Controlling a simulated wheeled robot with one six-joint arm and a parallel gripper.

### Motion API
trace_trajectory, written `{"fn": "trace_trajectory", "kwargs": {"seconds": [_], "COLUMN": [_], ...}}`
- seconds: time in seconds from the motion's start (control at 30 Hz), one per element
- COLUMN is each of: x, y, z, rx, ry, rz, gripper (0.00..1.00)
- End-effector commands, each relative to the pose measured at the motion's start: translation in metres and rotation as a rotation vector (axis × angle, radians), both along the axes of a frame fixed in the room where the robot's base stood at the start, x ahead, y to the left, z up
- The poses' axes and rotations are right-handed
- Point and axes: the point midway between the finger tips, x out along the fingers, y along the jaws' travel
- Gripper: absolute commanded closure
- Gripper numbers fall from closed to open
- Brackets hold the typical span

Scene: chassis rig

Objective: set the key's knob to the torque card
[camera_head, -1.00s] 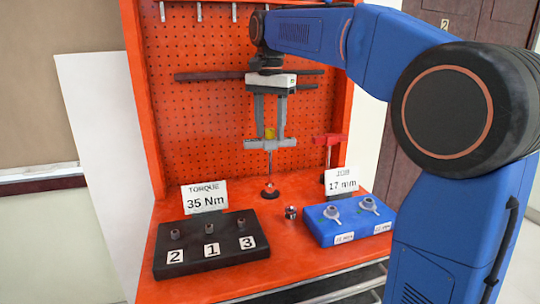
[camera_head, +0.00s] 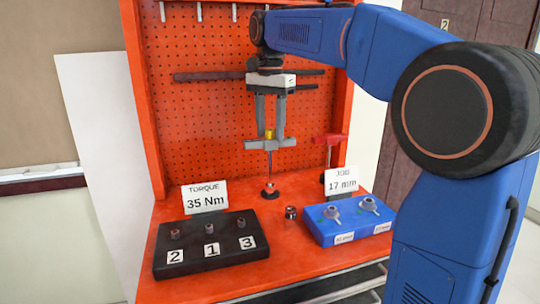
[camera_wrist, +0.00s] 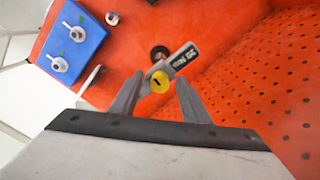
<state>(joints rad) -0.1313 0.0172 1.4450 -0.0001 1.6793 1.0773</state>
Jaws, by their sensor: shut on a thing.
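The key (camera_head: 270,160) stands upright with its thin shaft over a small dark round foot on the bench. It has a grey crossbar and a yellow knob (camera_head: 270,134) on top. My gripper (camera_head: 270,139) points down and is shut on the key at its head. In the wrist view the yellow knob (camera_wrist: 160,82) lies between the fingertips, with a dark mark on it. A label beside it on the bar appears upside down and seems to read 20 Nm. Exactly where the fingers touch is hard to see. The torque card (camera_head: 205,198) reads 35 Nm.
A black block (camera_head: 195,262) with three sockets, labelled 2, 1 and 3, is front left. A small metal piece (camera_head: 291,213) lies between. A red-handled tool (camera_head: 330,140) stands near.

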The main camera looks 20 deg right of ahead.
Motion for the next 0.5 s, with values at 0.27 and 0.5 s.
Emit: {"fn": "trace_trajectory", "kwargs": {"seconds": [0.27,0.5], "x": [0.0000,0.0000], "y": [0.0000,0.0000], "z": [0.0000,0.0000], "rx": [0.000,0.000], "ry": [0.000,0.000], "rz": [0.267,0.516], "gripper": [0.66,0.66]}}
